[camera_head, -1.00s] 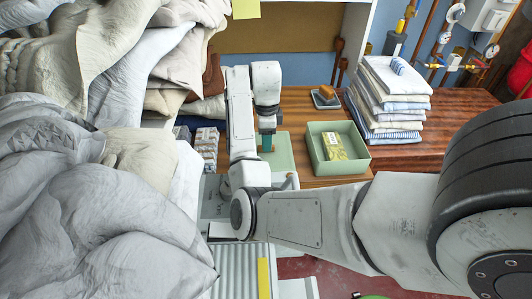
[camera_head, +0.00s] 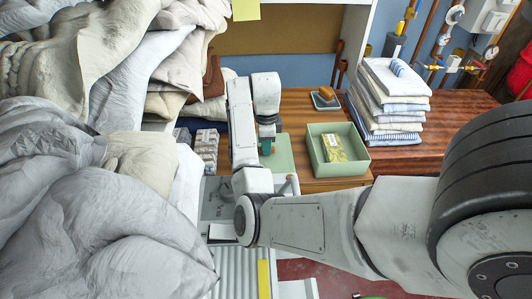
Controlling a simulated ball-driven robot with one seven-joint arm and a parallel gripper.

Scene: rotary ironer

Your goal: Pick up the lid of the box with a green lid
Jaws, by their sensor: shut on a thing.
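The flat pale green lid (camera_head: 283,157) is on the wooden worktop, left of the open pale green box (camera_head: 363,158). A small teal piece, seemingly a handle, stands at the lid's left part. My gripper (camera_head: 267,146) points down over the lid and is shut on this teal piece. My wrist hides the fingers in part, and my forearm covers the lid's left side. I cannot tell whether the lid touches the surface below.
The open box holds a yellow-green packet (camera_head: 334,148). A small tray with an orange-brown item (camera_head: 326,95) and a stack of folded towels (camera_head: 388,105) stand behind. Grey bundles (camera_head: 206,145) and heaped bedding (camera_head: 110,230) crowd the left.

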